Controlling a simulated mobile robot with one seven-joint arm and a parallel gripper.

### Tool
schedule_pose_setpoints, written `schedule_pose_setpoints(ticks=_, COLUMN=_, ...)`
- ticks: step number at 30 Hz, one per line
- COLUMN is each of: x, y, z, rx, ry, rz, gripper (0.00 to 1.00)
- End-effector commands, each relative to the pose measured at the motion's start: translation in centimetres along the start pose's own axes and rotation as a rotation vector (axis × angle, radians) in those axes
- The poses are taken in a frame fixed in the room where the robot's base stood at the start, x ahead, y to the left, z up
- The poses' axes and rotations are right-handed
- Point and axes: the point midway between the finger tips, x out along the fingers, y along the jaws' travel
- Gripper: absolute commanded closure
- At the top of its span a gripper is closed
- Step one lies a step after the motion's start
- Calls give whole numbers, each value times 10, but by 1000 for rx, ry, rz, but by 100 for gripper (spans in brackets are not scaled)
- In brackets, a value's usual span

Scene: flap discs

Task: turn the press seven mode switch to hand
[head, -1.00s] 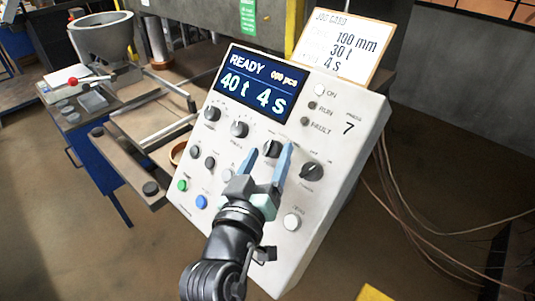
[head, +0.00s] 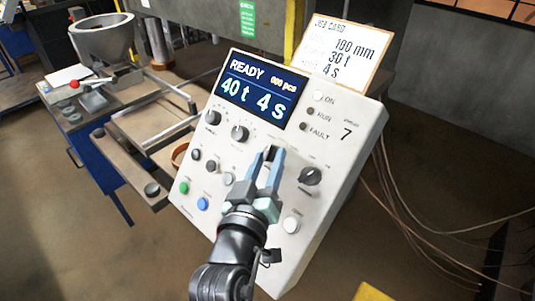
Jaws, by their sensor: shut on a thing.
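The press seven control panel (head: 330,160) is a tilted white box marked 7. Its display (head: 257,88) reads READY, 000 pcs, 40 t, 4 s. My gripper (head: 268,156) reaches up over the panel from below. Its blue fingers are closed on a dark knob (head: 270,153) in the row below the display, to the right of two similar knobs. The fingers cover most of this knob and its labels, so its pointer setting cannot be read. Another black knob (head: 310,176) sits to the right, apart from the fingers. The small labels are too blurred to read.
Green (head: 184,188) and blue (head: 202,203) buttons sit at the panel's lower left, a white button (head: 291,224) at lower right. A job card (head: 345,55) stands behind the top edge. Cables (head: 400,210) hang at right. A bench with a grey bowl (head: 102,38) is at left.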

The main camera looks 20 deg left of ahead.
Motion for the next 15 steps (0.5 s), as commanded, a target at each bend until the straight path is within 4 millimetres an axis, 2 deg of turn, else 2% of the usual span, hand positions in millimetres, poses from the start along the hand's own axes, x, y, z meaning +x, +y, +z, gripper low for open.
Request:
schedule_pose_setpoints(ticks=1, x=0, y=4, z=-6, rx=-12, ry=-6, rz=-15, gripper=100)
schedule_pose_setpoints(ticks=6, x=0, y=7, z=-9, rx=-68, ry=-12, rz=-77, gripper=100)
schedule_pose_setpoints(ticks=15, x=1, y=9, z=-7, rx=-199, ry=-19, rz=-213, gripper=100)
